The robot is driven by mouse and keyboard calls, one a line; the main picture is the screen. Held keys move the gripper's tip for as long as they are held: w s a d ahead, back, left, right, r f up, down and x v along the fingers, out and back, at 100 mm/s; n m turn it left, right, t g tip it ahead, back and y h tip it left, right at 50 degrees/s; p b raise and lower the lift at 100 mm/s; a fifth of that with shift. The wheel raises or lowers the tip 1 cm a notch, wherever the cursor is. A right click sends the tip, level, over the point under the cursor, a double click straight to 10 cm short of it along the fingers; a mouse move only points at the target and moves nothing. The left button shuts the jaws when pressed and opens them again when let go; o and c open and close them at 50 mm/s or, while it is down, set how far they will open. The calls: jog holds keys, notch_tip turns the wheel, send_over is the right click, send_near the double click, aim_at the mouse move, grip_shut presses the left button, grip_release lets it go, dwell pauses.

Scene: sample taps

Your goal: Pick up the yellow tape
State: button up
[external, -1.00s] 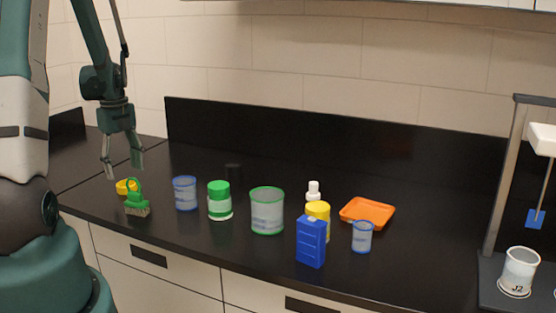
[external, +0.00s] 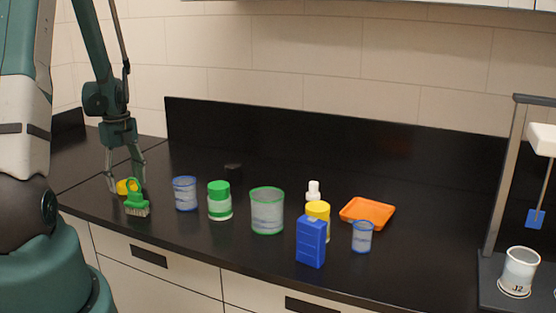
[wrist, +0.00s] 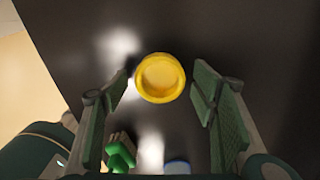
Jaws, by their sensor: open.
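The yellow tape (external: 122,187) is a round roll lying flat on the black counter at the left, partly hidden behind the green brush in the external view. In the wrist view the yellow tape (wrist: 160,78) shows whole, between and slightly beyond my two fingers. My gripper (external: 127,184) points down over the tape, fingers low near the counter. In the wrist view my gripper (wrist: 160,88) is open, with a finger on each side of the tape and a gap to each. It holds nothing.
A green brush (external: 136,201) stands close in front of the tape; it also shows in the wrist view (wrist: 121,154). A blue-rimmed beaker (external: 185,194) and a green-lidded jar (external: 219,202) stand to the right. The counter (external: 85,170) behind the tape is clear.

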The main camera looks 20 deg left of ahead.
jog(key=shift+f, duration=0.3)
dwell(0.4)
jog(key=c, duration=1)
